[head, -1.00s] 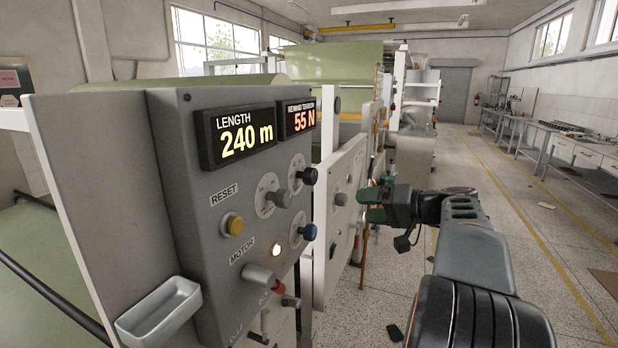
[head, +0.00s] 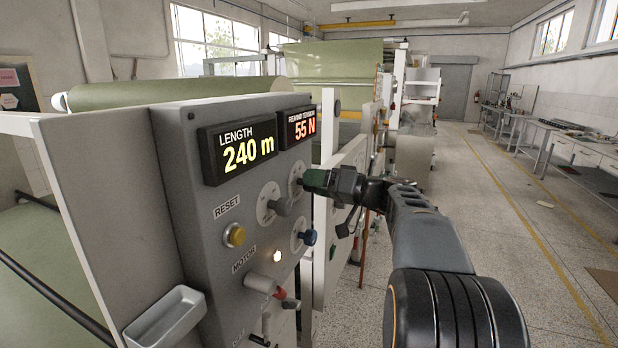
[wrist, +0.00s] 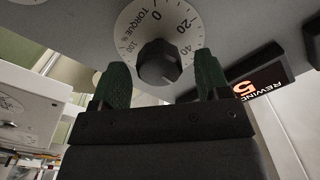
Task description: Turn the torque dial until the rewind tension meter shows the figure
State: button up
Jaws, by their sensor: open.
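The torque dial is a black ribbed knob (wrist: 157,62) on a round white scale plate marked TORQUE %, in the wrist view. In the head view its plate (head: 295,178) shows on the grey panel, with the knob hidden by my gripper (head: 314,180). My gripper's green fingers (wrist: 162,68) are open, one on each side of the knob. I cannot tell whether they touch it. The rewind tension meter (head: 301,127) reads 55 N in red; it shows partly in the wrist view (wrist: 264,80).
The length display (head: 240,149) reads 240 m. A grey tray (head: 165,318) juts out lower left.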

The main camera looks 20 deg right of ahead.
jog(key=shift+x, duration=1.25)
jog(key=shift+c, duration=0.4)
jog(key=c, duration=0.9)
jog(key=shift+o, duration=0.2)
jog(key=shift+f+m+b, duration=0.2)
jog(key=shift+m+b, duration=0.2)
jog(key=shift+b, duration=0.05)
jog(key=shift+r+m+b, duration=0.15)
jog(key=shift+m+b, duration=0.2)
jog(key=shift+m, duration=0.45)
jog(key=o, duration=0.9)
jog(key=shift+o, duration=0.2)
jog(key=shift+d, duration=0.1)
jog(key=b+v, duration=0.3)
jog(key=v, duration=1)
jog(key=shift+s+d, duration=0.2)
jog(key=shift+s, duration=0.1)
